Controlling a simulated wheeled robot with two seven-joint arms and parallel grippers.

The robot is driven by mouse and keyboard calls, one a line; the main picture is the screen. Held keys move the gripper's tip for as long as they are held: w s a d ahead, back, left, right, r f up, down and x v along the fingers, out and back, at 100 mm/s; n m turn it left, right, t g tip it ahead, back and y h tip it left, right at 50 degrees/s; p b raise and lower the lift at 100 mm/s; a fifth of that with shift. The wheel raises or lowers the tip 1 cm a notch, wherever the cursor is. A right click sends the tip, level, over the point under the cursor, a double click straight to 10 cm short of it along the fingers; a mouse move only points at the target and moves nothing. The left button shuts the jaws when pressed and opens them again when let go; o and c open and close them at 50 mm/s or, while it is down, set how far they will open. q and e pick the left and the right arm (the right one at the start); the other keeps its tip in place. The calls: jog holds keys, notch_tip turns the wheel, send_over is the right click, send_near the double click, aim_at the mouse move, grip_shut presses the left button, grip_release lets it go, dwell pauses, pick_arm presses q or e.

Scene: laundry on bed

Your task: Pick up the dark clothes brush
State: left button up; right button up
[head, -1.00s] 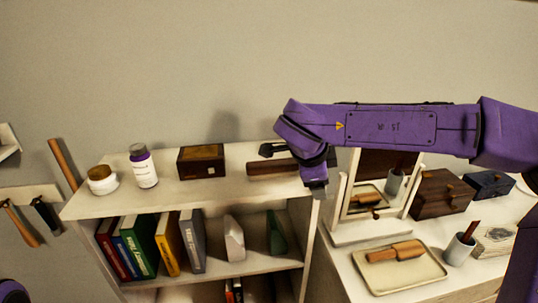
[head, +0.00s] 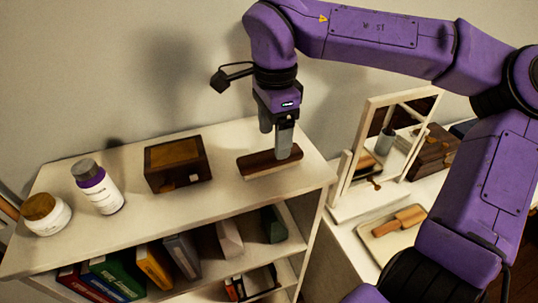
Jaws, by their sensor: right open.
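The dark clothes brush (head: 258,164) lies on the white shelf top, a dark brown wooden block with a paler lower edge. My right gripper (head: 276,150) points down right over it, with its grey fingers apart. The nearer finger covers part of the brush's right half; the other finger is at its far side. I cannot tell whether either finger touches it. My left gripper is not in view.
A dark wooden box (head: 177,165), a purple-and-white bottle (head: 98,188) and a lidded jar (head: 46,214) stand left on the shelf top (head: 225,205). To the right are a mirror (head: 365,150) and a tray (head: 378,248) with a lighter wooden brush (head: 398,221).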

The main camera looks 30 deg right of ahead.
aim_at(270, 154)
jog(key=shift+s+f, duration=0.15)
jog(key=shift+f, duration=0.3)
jog(key=f, duration=0.1)
jog(key=f+p, duration=0.1)
jog(key=f, duration=0.1)
jog(key=w+f, duration=0.1)
jog(key=shift+a+f+p, duration=0.3)
jog(key=shift+f, duration=0.3)
jog(key=shift+s, duration=0.25)
jog(key=shift+w, duration=0.1)
jog(key=c, duration=1.1)
